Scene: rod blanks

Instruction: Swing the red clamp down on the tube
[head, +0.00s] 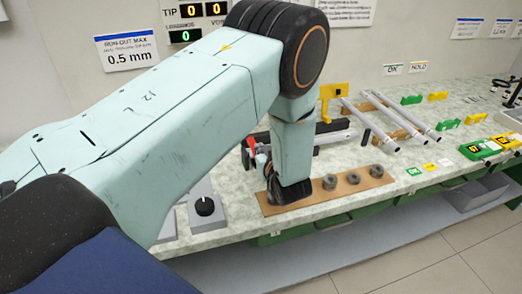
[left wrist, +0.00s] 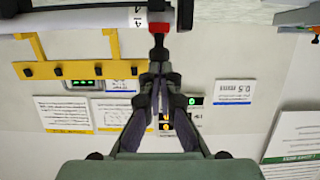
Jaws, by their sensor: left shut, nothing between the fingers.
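The red clamp (head: 250,143) shows at the left of my left forearm, on the bench fixture. In the left wrist view, its red part with a black tip (left wrist: 158,28) is just beyond my fingertips; I cannot tell whether they touch. My left gripper (head: 284,196) points down over the bench, partly dark and unclear; its fingers are together and empty in the wrist view (left wrist: 158,68). A grey tube (head: 335,137) runs out from behind my forearm; its seat under the clamp is hidden. My right gripper is not in view.
Several grey tubes lie on a rack, including one tube (head: 404,114). Grey rings (head: 352,178) sit on a brown strip (head: 300,208) at the bench front. A yellow bracket (head: 333,92) stands behind. A grey box with a black knob (head: 204,206) is at left.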

